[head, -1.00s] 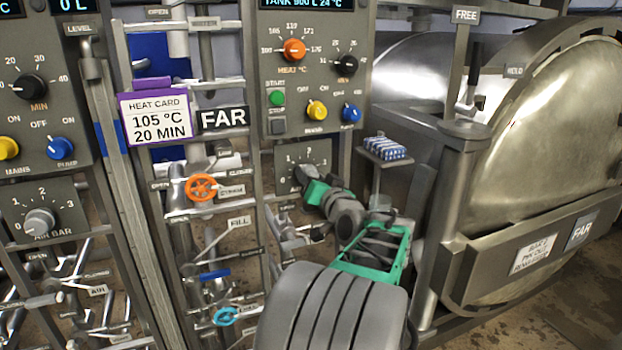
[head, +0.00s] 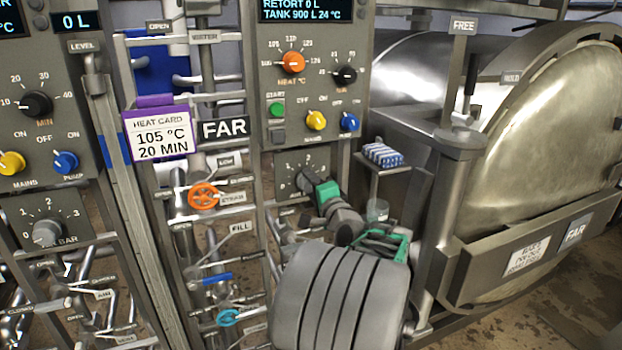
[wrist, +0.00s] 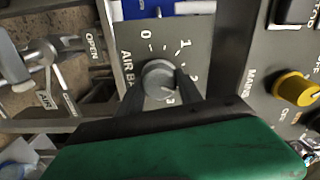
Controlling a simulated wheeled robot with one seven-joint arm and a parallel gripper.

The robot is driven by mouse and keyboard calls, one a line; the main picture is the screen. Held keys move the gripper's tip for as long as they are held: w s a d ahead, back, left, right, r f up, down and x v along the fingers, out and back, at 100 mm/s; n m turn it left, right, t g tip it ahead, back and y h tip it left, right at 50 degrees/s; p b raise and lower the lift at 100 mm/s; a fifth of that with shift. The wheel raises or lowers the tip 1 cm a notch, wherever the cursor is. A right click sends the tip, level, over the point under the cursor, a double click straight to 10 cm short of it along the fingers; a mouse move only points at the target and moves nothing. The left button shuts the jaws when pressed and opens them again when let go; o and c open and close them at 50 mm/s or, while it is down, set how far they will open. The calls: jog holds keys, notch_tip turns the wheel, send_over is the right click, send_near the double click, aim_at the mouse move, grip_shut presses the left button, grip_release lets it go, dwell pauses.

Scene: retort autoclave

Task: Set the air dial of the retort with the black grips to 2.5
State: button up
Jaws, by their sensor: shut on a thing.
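The air dial (wrist: 159,79) is a round grey knob on a grey panel lettered "AIR BA…", with a scale from 0 to 3. In the wrist view, my gripper (wrist: 164,92) has its dark fingers on both sides of the knob and is shut on it. The knob's pointer is too unclear to read. In the head view, the gripper (head: 311,184) is at this dial, low on the panel beside the "FAR" sign (head: 223,128), and mostly covers it. A dark-gripped lever (head: 470,88) stands by the large steel retort (head: 555,130) at right.
A second air dial (head: 47,233) is on the left panel. An orange valve wheel (head: 203,196), pipes and a heat card (head: 160,134) stand between the panels. A small shelf (head: 384,163) with a blue-and-white pack is right of my gripper. A yellow knob (wrist: 294,89) is close by.

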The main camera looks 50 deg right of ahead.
jog(key=shift+m+p, duration=1.6)
jog(key=shift+m, duration=0.7)
jog(key=o, duration=1.4)
jog(key=shift+c, duration=0.2)
jog(key=b+v, duration=0.1)
jog(key=v, duration=0.6)
jog(key=shift+s+a+b, duration=0.2)
jog(key=shift+s+b, duration=0.1)
jog(key=shift+s, duration=0.05)
